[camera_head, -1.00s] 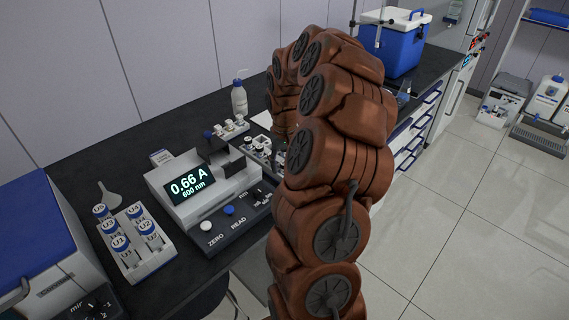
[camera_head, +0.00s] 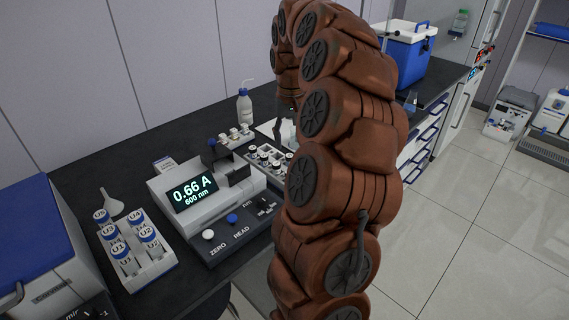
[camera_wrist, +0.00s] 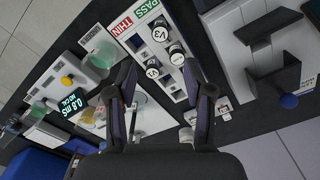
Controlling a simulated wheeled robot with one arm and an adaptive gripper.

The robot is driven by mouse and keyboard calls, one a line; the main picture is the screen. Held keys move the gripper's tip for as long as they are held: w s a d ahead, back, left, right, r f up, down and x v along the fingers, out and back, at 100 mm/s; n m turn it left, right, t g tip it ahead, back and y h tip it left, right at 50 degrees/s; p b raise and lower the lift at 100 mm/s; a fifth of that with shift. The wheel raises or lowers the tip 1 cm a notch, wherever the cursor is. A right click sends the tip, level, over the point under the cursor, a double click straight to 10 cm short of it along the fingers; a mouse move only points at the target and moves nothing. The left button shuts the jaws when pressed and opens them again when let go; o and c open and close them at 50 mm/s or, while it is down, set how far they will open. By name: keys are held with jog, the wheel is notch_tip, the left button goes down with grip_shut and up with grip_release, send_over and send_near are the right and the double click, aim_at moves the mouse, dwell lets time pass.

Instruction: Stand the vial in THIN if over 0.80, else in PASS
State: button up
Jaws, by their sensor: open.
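The photometer (camera_head: 195,190) reads 0.66 A at 600 nm. In the wrist view, the white rack (camera_wrist: 180,92) carries a red THIN label (camera_wrist: 119,27) and a green PASS label (camera_wrist: 146,9) at one end. A dark-capped vial marked V3 (camera_wrist: 160,33) stands nearest PASS, with a dark square opening beside it by THIN. More vials (camera_wrist: 177,56) stand farther along; some markings are unclear. My gripper (camera_wrist: 158,78) is open, its fingers apart over the rack area with no vial clearly held. In the head view my arm mostly hides it, and the rack (camera_head: 282,172) is partly covered.
A rack of U-marked vials (camera_head: 132,250) stands left of the photometer. A meter reading 0.8 mS (camera_wrist: 68,107) and glassware are beyond my fingers. A blue cooler (camera_head: 408,55) stands at the back.

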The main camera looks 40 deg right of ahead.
jog(key=s+a+r+n, duration=0.1)
jog(key=s+a+n, duration=0.15)
jog(key=a, duration=0.85)
jog(key=s+a+n, duration=0.2)
jog(key=s+a, duration=0.1)
jog(key=a, duration=0.8)
jog(key=s+a+f+n+g, duration=0.1)
jog(key=s+a+f, duration=0.2)
jog(key=s, duration=0.6)
jog(key=s+a+f+n, duration=0.1)
jog(key=s+a+f, duration=0.2)
jog(key=s+a, duration=0.4)
jog(key=shift+s+a+f+g, duration=0.3)
jog(key=shift+s+a+g, duration=0.1)
jog(key=shift+s, duration=0.8)
jog(key=shift+r, duration=0.15)
